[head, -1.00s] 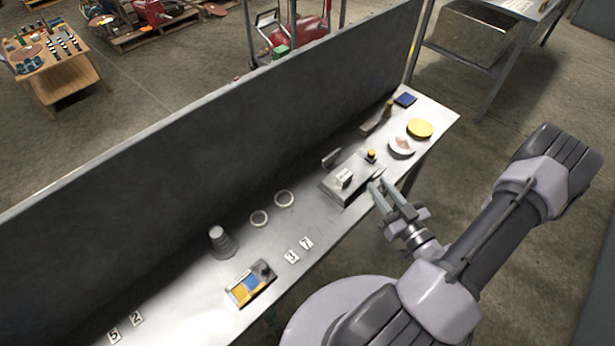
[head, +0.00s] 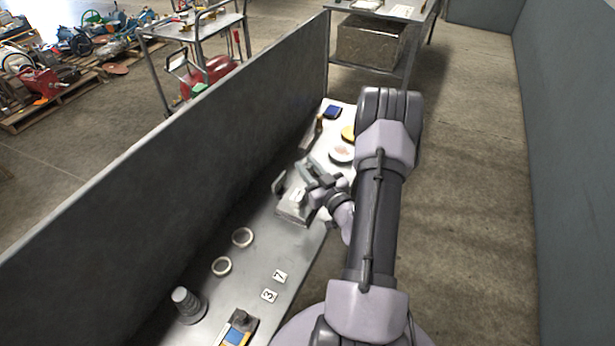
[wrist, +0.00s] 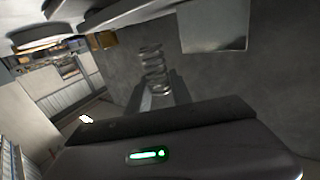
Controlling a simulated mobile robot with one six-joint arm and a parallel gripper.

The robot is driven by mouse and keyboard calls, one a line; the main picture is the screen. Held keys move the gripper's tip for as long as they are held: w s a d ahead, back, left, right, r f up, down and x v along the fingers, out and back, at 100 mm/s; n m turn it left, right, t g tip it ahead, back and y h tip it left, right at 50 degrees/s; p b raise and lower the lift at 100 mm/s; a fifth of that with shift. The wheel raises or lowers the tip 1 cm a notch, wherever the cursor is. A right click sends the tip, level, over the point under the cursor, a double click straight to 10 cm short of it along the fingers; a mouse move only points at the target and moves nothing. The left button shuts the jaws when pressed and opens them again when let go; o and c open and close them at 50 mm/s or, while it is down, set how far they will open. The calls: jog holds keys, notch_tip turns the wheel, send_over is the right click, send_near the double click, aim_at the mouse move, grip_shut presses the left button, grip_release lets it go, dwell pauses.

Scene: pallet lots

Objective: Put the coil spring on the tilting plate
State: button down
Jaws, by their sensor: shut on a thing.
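The coil spring (wrist: 153,70) is a silvery wire coil, upright in the wrist view just beyond the dark gripper body. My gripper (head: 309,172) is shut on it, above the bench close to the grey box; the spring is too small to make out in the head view. The grey box (head: 291,214) has a small light block on top and is partly covered by my wrist. A small tilted plate (head: 279,182) stands at the box's left; I cannot tell for certain that it is the tilting plate. A pale square plate (wrist: 214,28) shows in the wrist view.
A white dish (head: 341,155), a yellow disc (head: 348,133) and a blue pad (head: 333,112) lie at the far end. Two rings (head: 242,237), number tiles (head: 280,277), a stepped cone (head: 187,305) and a tray (head: 237,330) are nearer. A tall grey panel (head: 180,190) lines the bench's left.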

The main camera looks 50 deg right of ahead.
notch_tip(320, 180, down, 3)
jog(key=shift+b, duration=0.45)
jog(key=shift+r, duration=0.2)
jog(key=shift+f, duration=0.15)
jog(key=c, duration=1.1)
grip_release()
jog(key=shift+c, duration=0.2)
